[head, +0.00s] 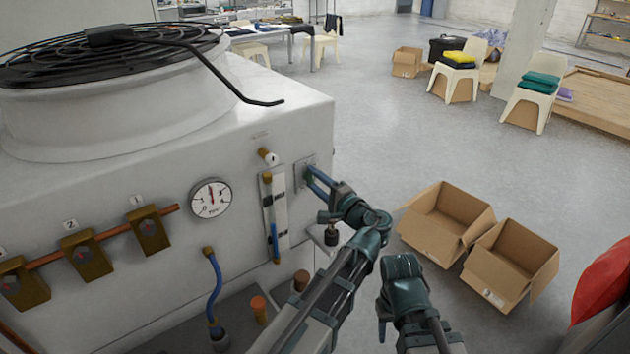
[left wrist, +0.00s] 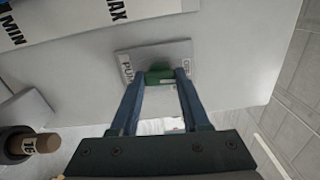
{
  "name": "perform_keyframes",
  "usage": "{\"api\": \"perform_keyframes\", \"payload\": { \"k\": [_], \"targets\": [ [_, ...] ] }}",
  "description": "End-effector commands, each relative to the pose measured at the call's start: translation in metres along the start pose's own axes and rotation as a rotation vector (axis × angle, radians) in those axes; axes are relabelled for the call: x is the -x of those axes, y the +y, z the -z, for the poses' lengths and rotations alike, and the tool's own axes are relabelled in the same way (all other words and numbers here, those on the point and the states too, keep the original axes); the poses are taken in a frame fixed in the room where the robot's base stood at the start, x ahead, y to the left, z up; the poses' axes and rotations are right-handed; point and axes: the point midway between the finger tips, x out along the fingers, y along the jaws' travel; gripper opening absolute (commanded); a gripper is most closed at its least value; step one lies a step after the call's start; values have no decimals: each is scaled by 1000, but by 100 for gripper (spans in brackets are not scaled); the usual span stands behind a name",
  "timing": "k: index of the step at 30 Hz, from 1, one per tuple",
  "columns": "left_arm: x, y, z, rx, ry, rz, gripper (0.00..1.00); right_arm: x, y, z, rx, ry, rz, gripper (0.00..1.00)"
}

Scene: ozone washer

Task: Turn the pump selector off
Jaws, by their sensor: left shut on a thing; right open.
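The pump selector is a small green knob (left wrist: 159,76) on a light grey plate (left wrist: 183,50) fixed to the machine's side panel. Part of a dark label shows at the plate's left; the rest cannot be read. My left gripper (left wrist: 159,84) has its two blue fingers on either side of the knob, shut on it. In the head view my left gripper (head: 309,174) reaches the plate (head: 300,180), and its fingers hide the knob. My right gripper (head: 382,322) is lower right, away from the panel, open and pointing down; its fingers are partly hidden.
Left of the plate are a flow tube (head: 281,205), a round gauge (head: 211,198) and several numbered brass valves (head: 150,230). A hooked black rod (head: 225,83) overhangs the panel from the fan top. Two open cardboard boxes (head: 440,225) stand on the floor at right.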

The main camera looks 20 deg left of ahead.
Motion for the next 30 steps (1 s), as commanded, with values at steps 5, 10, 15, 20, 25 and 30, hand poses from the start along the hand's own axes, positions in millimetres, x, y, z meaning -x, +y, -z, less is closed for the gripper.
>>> {"api": "perform_keyframes", "payload": {
  "k": [5, 10, 15, 20, 25, 30],
  "targets": [
    [1, 1, -1, 54, -1, -4, 0, 0, 0, 0, 0, 0, 0, 50],
    [1, 1, -1, 78, -1, -4, 0, 0, 0, 0, 0, 0, 0, 50],
    [1, 2, -1, 83, -1, -5, 0, 0, 0, 0, 0, 0, 0, 50],
    [1, 2, -1, 83, -1, -5, 0, 0, 0, 0, 0, 0, 0, 50],
    [1, 2, -1, 82, -1, -5, 60, 0, 0, 0, 0, 0, 0, 50],
    [0, 1, -1, 81, -1, -3, 76, 0, 0, 0, 0, 0, 0, 50]
  ]
}}
